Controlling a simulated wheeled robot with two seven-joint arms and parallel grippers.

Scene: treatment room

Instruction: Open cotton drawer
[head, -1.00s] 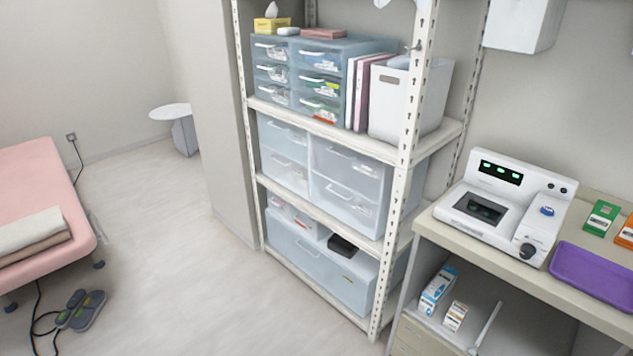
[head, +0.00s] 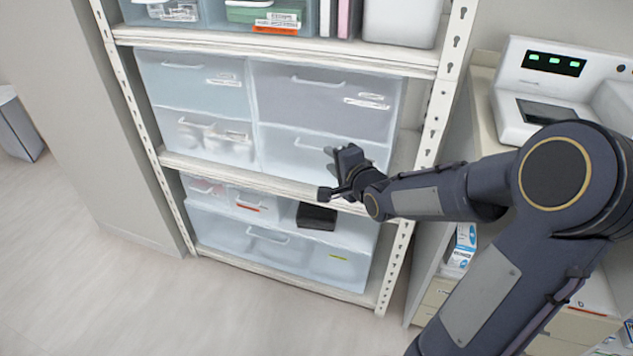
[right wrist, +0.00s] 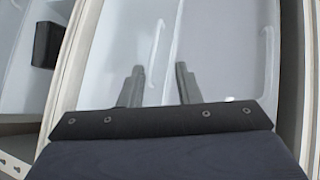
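Clear plastic drawers fill the middle shelf in the head view. The lower left drawer (head: 250,155) holds white rounded items that look like cotton. The lower right drawer (head: 300,140) and the upper right drawer (head: 325,85) look shut; I read no cotton label. My right gripper (head: 329,172) is open and empty before the lower right drawer. In the right wrist view its fingers (right wrist: 159,84) are spread, with a white drawer handle (right wrist: 158,45) lined up between them. I cannot tell the remaining depth gap. The left gripper is out of view.
A white perforated shelf post (head: 440,110) stands right of the drawers. A black box (head: 316,216) sits on the lower bin below the gripper. A white machine (head: 540,85) stands on the counter at right. Floor (head: 90,270) is clear at left.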

